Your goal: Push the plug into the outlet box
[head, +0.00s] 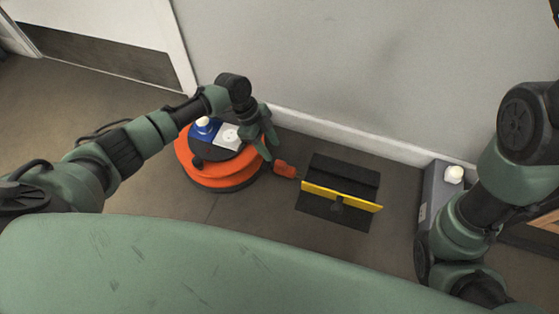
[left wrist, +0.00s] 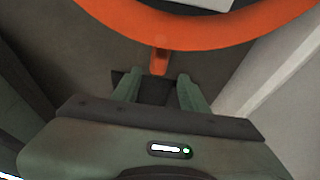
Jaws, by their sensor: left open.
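A small orange piece (head: 285,170), apparently the plug, is low near the floor between the orange round unit (head: 220,182) and a black flat item with a yellow strip (head: 340,196). I cannot tell whether the black item is the outlet box. In the left wrist view the orange piece (left wrist: 160,62) shows just beyond my fingertips, close to the unit's orange rim (left wrist: 165,40). My left gripper (head: 271,149) is open above and left of the piece in the head view; its fingers (left wrist: 158,84) are apart and empty. My right gripper is out of view.
Blue (head: 203,130) and white (head: 229,136) items sit on the round unit. A grey box (head: 432,190) with a white knob stands at the right. The wall (head: 340,60) and baseboard close off the back. Floor between the black item and grey box is clear.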

